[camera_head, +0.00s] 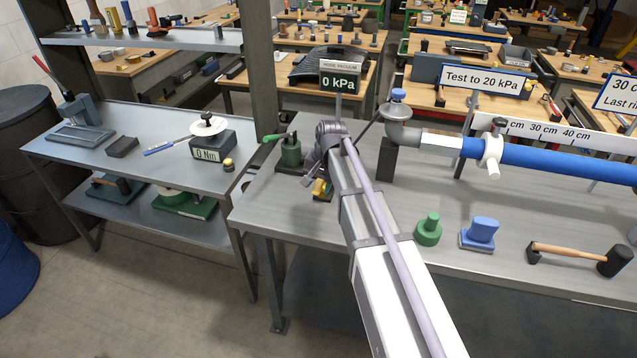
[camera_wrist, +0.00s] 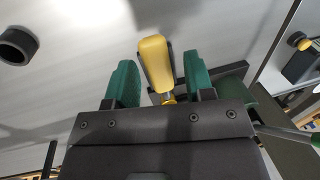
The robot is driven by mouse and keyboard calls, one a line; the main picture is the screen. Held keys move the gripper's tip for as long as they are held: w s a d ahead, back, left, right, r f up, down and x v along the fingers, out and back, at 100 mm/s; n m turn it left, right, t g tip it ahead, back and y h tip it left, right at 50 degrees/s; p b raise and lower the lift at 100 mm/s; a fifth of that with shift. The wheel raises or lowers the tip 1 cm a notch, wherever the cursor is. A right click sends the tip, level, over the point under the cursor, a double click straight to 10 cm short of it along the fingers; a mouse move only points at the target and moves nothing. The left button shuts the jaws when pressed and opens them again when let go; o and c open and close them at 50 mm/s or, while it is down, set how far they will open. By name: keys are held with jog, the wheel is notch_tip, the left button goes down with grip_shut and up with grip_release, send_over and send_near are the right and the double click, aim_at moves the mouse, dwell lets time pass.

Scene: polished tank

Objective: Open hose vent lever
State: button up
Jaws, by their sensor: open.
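A yellow lever handle (camera_wrist: 154,62) stands between the two green finger pads of my gripper (camera_wrist: 159,62) in the wrist view. My gripper is open, with a pad on each side of the handle. The blue hose (camera_head: 565,164) with a white valve (camera_head: 491,150) runs to the right.
A dark green pump (camera_head: 290,153) with a green-tipped handle stands close left of my wrist. Behind it, a gauge display (camera_head: 341,82) reads 0 kPa. A green plug (camera_head: 428,229), a blue block (camera_head: 480,233) and a mallet (camera_head: 580,254) lie right of my arm.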

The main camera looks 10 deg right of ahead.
jog(key=p+v, duration=1)
jog(key=shift+r, duration=0.35)
jog(key=s+a+f+n+h+b, duration=0.1)
jog(key=s+n, duration=0.2)
jog(key=s, duration=0.8)
jog(key=s+a+f+n+g+h+b, duration=0.1)
jog(key=s+f+n, duration=0.1)
jog(key=s, duration=0.9)
jog(key=shift+s+a+f+n+b, duration=0.25)
jog(key=shift+a+n+b, duration=0.15)
jog(key=shift+n, duration=0.1)
